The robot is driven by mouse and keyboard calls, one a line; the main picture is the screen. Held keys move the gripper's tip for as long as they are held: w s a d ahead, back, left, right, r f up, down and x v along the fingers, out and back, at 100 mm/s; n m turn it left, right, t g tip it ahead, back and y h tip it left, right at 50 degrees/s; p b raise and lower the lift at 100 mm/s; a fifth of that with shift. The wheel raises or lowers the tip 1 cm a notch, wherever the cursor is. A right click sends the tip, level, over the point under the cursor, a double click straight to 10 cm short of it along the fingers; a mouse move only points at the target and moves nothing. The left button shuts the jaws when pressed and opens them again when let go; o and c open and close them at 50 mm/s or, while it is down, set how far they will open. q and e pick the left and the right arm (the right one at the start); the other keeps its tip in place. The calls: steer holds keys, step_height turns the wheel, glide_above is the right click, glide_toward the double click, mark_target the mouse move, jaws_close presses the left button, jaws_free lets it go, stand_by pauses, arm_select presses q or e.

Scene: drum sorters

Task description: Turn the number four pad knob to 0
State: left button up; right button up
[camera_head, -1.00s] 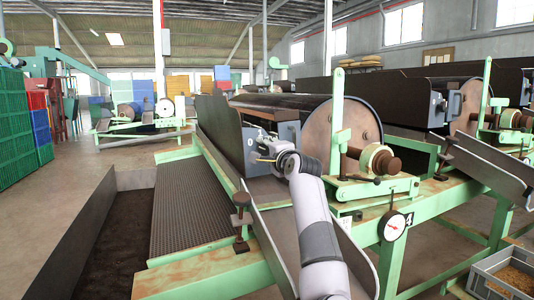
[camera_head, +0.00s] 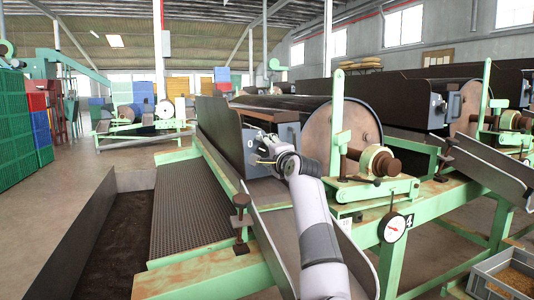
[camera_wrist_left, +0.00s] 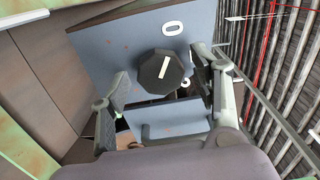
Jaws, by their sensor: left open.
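In the left wrist view a black faceted knob (camera_wrist_left: 163,76) with a white pointer bar sits on a blue-grey panel (camera_wrist_left: 110,50). The bar slants up and slightly right. A white 0 mark (camera_wrist_left: 173,28) is above the knob, and a smaller white mark is at its lower right. My left gripper (camera_wrist_left: 162,92) is open, one finger on each side of the knob; I cannot tell whether either touches it. My right gripper is out of view.
A large drum (camera_head: 358,122) stands right of the box, with a green frame (camera_head: 250,271) below. A crate (camera_head: 505,273) is at the lower right. A metal chute lies under my arm.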

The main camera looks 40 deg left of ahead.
arm_select(q)
steer(key=v, duration=0.7)
steer(key=shift+d, duration=0.25)
steer(key=shift+s, duration=0.1)
